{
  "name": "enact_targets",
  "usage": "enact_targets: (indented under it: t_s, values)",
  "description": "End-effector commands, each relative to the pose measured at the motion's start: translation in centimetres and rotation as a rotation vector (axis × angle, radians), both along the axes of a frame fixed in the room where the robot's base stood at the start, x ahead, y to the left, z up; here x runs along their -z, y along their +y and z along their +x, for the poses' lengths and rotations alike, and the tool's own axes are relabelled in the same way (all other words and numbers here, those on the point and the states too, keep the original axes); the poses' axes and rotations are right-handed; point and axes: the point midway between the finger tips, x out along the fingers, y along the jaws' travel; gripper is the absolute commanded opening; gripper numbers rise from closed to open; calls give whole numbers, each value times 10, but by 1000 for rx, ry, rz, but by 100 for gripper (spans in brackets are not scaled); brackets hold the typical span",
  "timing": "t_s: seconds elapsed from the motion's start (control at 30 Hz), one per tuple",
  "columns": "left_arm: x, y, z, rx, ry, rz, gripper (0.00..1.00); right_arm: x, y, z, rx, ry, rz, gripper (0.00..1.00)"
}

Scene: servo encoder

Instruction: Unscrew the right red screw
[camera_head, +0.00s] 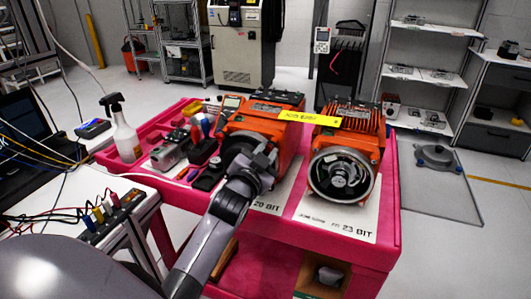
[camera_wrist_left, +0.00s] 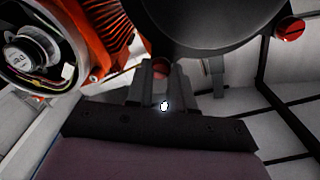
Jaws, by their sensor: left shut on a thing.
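My left gripper (camera_head: 266,153) reaches the front of the left orange motor (camera_head: 290,140); arm and gripper hide much of that face. In the left wrist view the gripper (camera_wrist_left: 161,76) is shut on a red screw (camera_wrist_left: 160,67) at the rim of a round dark housing (camera_wrist_left: 215,22). This screw is on the side towards the other motor, so it looks like the right one. A second red screw (camera_wrist_left: 290,28) sticks out at the housing's other side. I cannot tell how far the held screw is turned out. My right gripper is not in view.
A second orange motor (camera_head: 345,140) with an open round front stands close beside, on a pink cart (camera_head: 390,215). Tools and a spray bottle (camera_head: 124,135) crowd the cart's left. A shelf (camera_head: 437,69) stands behind at right.

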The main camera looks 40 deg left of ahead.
Motion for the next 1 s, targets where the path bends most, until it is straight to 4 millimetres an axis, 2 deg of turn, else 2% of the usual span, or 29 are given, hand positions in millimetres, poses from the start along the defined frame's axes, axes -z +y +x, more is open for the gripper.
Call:
enact_targets:
  t_s: [0.03,0.53,0.57,0.63,1.0]
  values:
    - [-6,1,1,-1,-16,-5,0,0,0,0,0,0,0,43]
    - [-6,1,1,0,-21,-21,0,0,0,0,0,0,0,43]
    - [-6,1,1,0,-21,-21,25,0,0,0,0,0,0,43]
    - [-6,1,1,-1,-19,-21,48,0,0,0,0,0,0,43]
    - [-1,-1,-3,0,-10,-24,48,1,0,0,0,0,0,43]
